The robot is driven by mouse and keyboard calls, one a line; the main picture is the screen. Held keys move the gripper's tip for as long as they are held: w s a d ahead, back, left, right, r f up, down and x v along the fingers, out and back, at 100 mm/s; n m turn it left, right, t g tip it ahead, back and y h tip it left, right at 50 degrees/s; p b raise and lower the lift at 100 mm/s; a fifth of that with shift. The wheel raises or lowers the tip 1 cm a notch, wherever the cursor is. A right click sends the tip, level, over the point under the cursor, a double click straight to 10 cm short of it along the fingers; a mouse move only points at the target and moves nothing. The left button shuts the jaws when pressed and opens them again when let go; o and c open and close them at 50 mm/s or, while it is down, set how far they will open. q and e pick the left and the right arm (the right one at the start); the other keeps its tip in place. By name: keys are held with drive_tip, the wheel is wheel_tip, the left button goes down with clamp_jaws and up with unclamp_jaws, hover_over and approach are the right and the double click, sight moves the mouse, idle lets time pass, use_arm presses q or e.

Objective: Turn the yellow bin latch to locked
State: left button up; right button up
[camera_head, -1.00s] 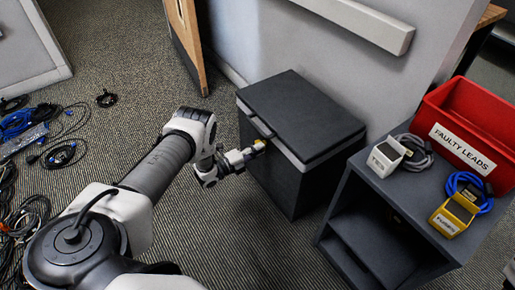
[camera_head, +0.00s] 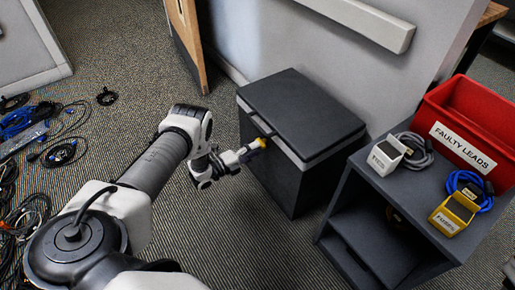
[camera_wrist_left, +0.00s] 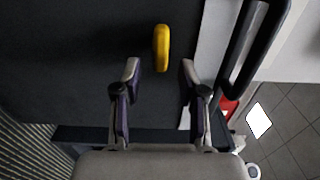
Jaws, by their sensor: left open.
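The bin (camera_head: 274,177) is a dark grey box with a dark lid and a pale band below it, standing against the wall. Its yellow latch (camera_wrist_left: 161,47) is a small rounded bar on the dark front face in the left wrist view, lying lengthwise up the picture. My left gripper (camera_wrist_left: 160,68) is open, with its two fingertips apart and the latch just beyond the gap between them. The gripper looks empty. In the head view my left gripper (camera_head: 248,153) is at the bin's front, where the latch is mostly hidden. My right gripper is not in view.
A black handle bar (camera_wrist_left: 254,48) is right of the latch in the wrist view. A dark shelf unit (camera_head: 385,212) stands right of the bin, carrying a red "FAULTY LEADS" bin (camera_head: 479,120) and two labelled holders with cables. Loose cables (camera_head: 45,140) lie on the floor at left.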

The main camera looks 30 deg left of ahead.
use_arm(q)
drive_tip(key=v, duration=1)
